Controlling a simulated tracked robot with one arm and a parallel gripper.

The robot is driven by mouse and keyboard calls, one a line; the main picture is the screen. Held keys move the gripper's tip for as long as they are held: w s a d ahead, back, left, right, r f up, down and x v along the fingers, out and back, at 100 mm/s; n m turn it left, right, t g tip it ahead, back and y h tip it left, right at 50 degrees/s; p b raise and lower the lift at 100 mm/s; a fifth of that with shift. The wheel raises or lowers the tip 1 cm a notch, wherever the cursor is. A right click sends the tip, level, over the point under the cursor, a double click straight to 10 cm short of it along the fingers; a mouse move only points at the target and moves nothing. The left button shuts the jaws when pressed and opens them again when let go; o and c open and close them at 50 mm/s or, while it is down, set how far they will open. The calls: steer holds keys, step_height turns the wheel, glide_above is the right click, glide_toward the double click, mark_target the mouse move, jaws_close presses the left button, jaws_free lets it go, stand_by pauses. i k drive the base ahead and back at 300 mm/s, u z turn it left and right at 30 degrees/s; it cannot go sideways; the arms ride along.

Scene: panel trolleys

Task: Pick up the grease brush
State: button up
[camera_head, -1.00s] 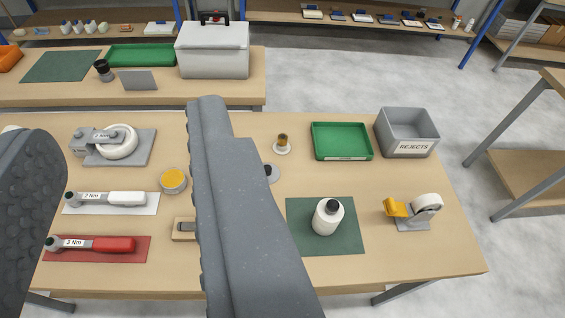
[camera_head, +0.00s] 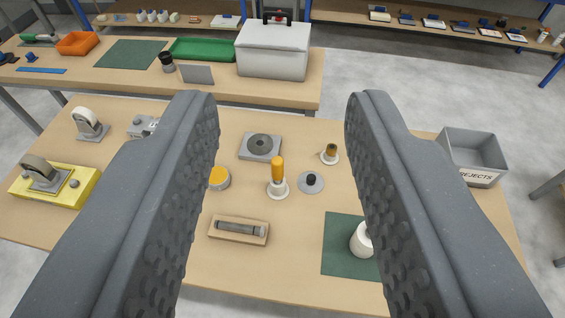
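No thing is labelled as the grease brush. An upright orange-handled tool (camera_head: 277,169) stands in a round white base (camera_head: 278,190) near the middle of the bench and may be the brush. A shorter brown-topped piece (camera_head: 330,151) stands in another white base to its right. A tin with an orange-yellow top (camera_head: 219,178) is to the left, partly hidden by the left finger. My gripper (camera_head: 282,105) is open and empty, with its two textured fingers wide apart. In the picture, the orange-handled tool shows between the fingers, touching neither.
A grey disc with a black knob (camera_head: 311,182) is close right of the orange handle. A wooden block with a metal cylinder (camera_head: 239,230) lies in front. A white bottle (camera_head: 361,239) on a green mat (camera_head: 343,262) and a REJECTS bin (camera_head: 472,155) are right.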

mark_target(277, 161)
steer(key=i, duration=0.85)
steer(key=u, duration=0.1)
